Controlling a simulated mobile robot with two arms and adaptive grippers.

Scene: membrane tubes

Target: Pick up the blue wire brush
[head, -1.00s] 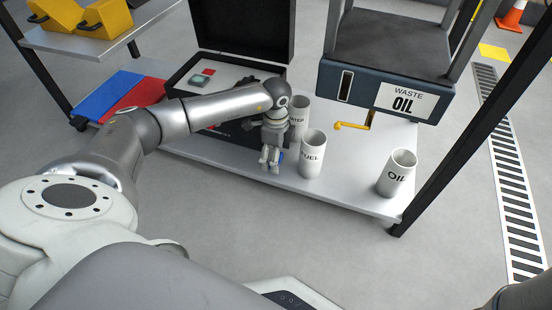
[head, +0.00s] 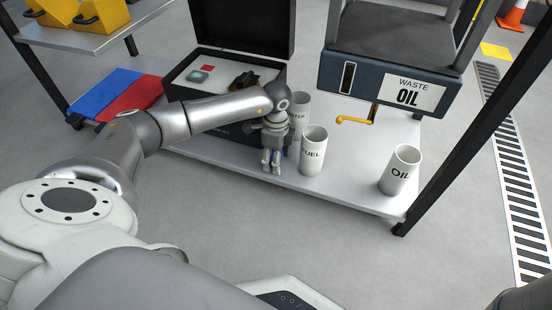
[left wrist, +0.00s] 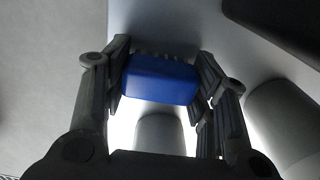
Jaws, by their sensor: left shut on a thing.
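The blue wire brush shows in the left wrist view as a blue block (left wrist: 160,80) with dark bristles along its far edge. It sits between the two fingers of my left gripper (left wrist: 162,82), which is shut on it. In the head view my left gripper (head: 272,166) points down at the front edge of the grey shelf (head: 345,197), left of the FUEL cup. The brush is mostly hidden by the fingers there. I cannot tell whether it touches the shelf. My right gripper is not in view.
The white FUEL cup (head: 313,152) stands close to the right of my left gripper, with another white cup (head: 300,108) behind it. The OIL cup (head: 400,170) is farther right. An open black case (head: 281,92) stands behind my arm. A waste oil tank (head: 375,85) is at the back.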

